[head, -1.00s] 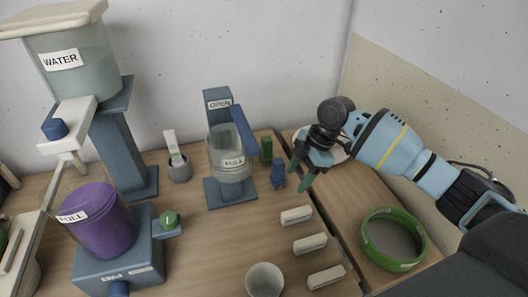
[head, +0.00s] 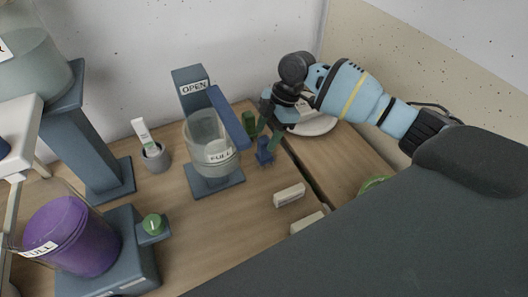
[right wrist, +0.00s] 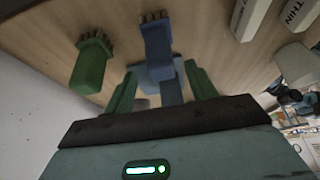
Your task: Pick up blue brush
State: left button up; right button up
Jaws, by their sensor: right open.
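The blue brush (head: 264,153) stands on the wooden table to the right of the OPEN stand. In the right wrist view the blue brush (right wrist: 157,45) has dark bristles at its far end, and its handle end lies between my two green fingers. My right gripper (head: 265,139) is open with its fingers pointing down around the brush; it also shows in the right wrist view (right wrist: 161,88). Gaps show between the fingers and the brush. A green brush (head: 249,122) stands close by; in the right wrist view it (right wrist: 91,63) is left of the left finger. My left gripper is out of view.
A clear FULL jar (head: 208,140) on the blue OPEN stand (head: 189,85) is close on the left. Pale labelled blocks (head: 289,195) lie in front. A white plate (head: 318,126) is behind the gripper. A purple FULL container (head: 75,240) stands far left.

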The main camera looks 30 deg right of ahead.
aim_at(259, 154)
jog(key=shift+x, duration=2.6)
jog(key=shift+s+d, duration=0.15)
jog(key=shift+c, duration=0.5)
jog(key=c, duration=1)
